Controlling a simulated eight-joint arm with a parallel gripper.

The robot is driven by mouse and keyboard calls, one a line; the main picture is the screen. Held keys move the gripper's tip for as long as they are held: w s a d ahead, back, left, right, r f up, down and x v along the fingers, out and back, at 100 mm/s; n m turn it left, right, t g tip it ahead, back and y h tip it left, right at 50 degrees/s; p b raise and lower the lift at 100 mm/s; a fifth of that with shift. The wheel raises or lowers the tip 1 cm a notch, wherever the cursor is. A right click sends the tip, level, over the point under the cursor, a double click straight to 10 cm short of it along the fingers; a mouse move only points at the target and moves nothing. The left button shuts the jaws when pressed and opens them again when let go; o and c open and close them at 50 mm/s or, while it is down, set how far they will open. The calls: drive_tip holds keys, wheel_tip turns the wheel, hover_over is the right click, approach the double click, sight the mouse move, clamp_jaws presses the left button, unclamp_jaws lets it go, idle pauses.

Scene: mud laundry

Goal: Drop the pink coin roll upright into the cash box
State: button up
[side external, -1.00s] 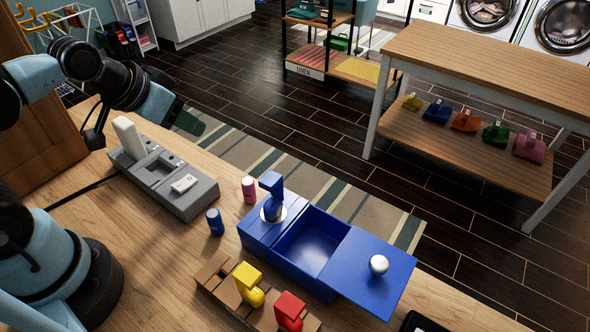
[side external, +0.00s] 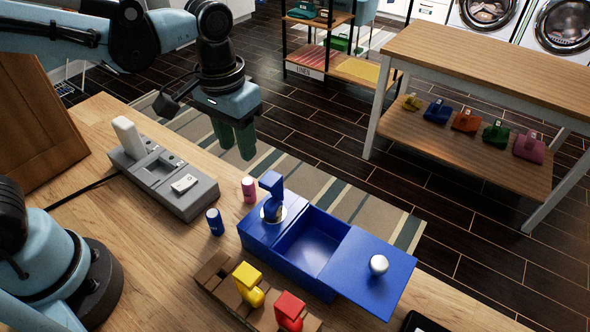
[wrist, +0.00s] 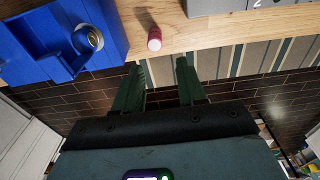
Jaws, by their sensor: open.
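The pink coin roll (side external: 249,189) stands upright on the wooden counter, just left of the blue cash box (side external: 272,250). It also shows in the wrist view (wrist: 154,39), ahead of my fingers. The cash box is open, with its lid (side external: 372,272) off to the right side and an empty-looking compartment (side external: 313,246). A blue stamp-shaped piece (side external: 271,190) stands on the box's left part. My gripper (side external: 236,148) is open and empty, with green fingers pointing down, above and beyond the coin roll. In the wrist view its two fingers (wrist: 161,68) are apart.
A blue roll (side external: 215,222) stands left of the pink one. A grey device (side external: 164,178) lies further left. A wooden rack (side external: 222,281) with yellow (side external: 248,284) and red (side external: 289,310) pieces stands in front of the box. The counter's far edge runs close behind the coin roll.

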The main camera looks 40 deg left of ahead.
sight(247, 181)
drive_tip(key=shift+d+f+g, duration=0.3)
drive_tip(key=shift+d+f, duration=0.15)
drive_tip(key=shift+d, duration=0.1)
drive_tip(key=shift+f, duration=3.8)
drive_tip(key=c, duration=0.7)
drive_tip(key=shift+r, duration=3)
